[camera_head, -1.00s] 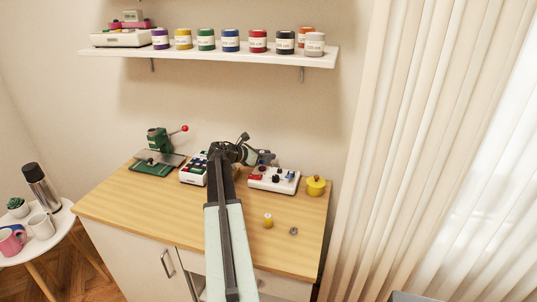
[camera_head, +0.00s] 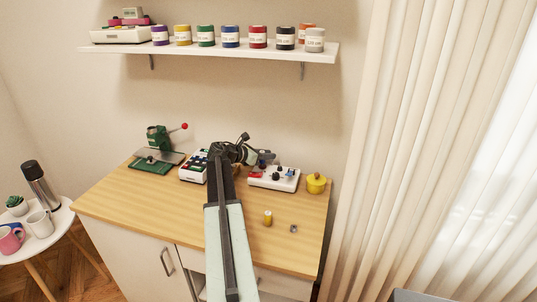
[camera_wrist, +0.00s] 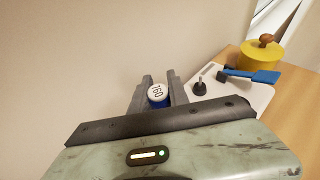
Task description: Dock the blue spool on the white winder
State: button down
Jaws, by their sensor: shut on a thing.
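My gripper (camera_wrist: 158,92) is shut on the blue spool (camera_wrist: 161,104), whose white round top reads 160 in the wrist view. The spool sits between the two grey fingers. In the head view my gripper (camera_head: 266,156) is above the back of the white winder (camera_head: 286,184), and the arm hides part of this area. The white winder (camera_wrist: 254,92) lies to the right of the spool in the wrist view, with a black knob and a blue lever on it. I cannot tell whether the spool touches it.
A yellow pot (camera_head: 316,184) stands right of the winder. Another white device (camera_head: 190,173) and a green press (camera_head: 158,140) stand to the left. A small yellow spool (camera_head: 268,217) and a small grey part (camera_head: 293,229) lie in front. The front left worktop (camera_head: 140,205) is clear.

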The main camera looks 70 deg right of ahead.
jog(key=shift+f, duration=0.25)
jog(key=c, duration=1.5)
grip_release()
jog(key=shift+a, duration=0.1)
jog(key=shift+c, duration=0.2)
jog(key=p+v, duration=0.4)
jog(key=v, duration=0.6)
jog(key=shift+w+a+r, duration=0.15)
jog(key=shift+w+a, duration=0.05)
jog(key=shift+a, duration=0.1)
